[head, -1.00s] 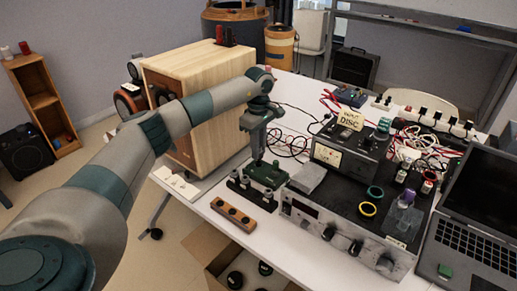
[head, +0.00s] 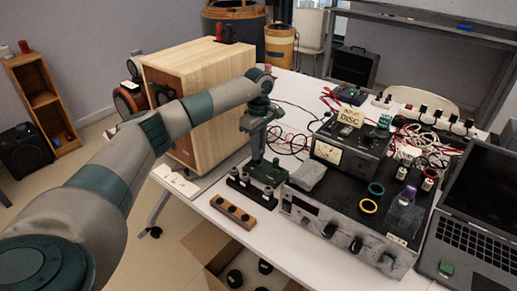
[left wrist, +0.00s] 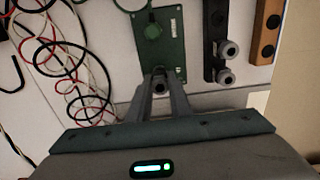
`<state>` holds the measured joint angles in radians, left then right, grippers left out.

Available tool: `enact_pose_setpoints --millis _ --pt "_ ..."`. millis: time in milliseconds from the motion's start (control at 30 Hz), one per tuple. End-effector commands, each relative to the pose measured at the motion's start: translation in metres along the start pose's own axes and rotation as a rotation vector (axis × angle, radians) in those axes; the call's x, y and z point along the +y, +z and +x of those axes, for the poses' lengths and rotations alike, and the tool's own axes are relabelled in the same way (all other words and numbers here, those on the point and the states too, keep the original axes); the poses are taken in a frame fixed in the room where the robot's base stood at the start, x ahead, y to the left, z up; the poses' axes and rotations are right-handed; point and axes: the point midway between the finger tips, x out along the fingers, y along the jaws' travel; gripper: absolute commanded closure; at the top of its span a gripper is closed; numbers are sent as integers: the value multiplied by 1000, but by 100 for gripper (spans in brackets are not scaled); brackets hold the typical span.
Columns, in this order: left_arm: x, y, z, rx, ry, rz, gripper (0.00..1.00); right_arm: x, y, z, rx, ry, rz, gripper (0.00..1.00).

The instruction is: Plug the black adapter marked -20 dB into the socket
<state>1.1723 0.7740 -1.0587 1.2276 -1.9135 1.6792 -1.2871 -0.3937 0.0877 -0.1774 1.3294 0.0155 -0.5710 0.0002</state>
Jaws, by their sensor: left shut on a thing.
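My left gripper (head: 257,158) is just above the green board (head: 268,172), pointing down. In the left wrist view its fingers (left wrist: 161,82) are shut on a small dark round thing (left wrist: 160,88), apparently the black adapter; its marking cannot be read. My right gripper is not in view.
A wooden block (head: 233,214) lies near the table's front edge. A wooden speaker (head: 195,95) stands behind left. Red, black and white cables (left wrist: 75,75) lie beside the board.

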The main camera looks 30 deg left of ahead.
Motion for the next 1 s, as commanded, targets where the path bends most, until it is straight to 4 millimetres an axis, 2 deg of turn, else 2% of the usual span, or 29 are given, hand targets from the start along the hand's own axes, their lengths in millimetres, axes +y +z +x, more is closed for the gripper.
enact_pose_setpoints --millis 300,333,400,767,1000 --pt "-1 0 8 1 -4 0 100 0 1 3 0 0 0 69" --pt "-1 0 7 0 -3 0 75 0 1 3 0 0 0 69" --pt "-1 0 7 0 -3 0 60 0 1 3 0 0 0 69" --pt "0 0 4 0 -1 0 60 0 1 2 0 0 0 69" --pt "0 0 -6 0 -1 0 60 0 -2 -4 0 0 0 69"
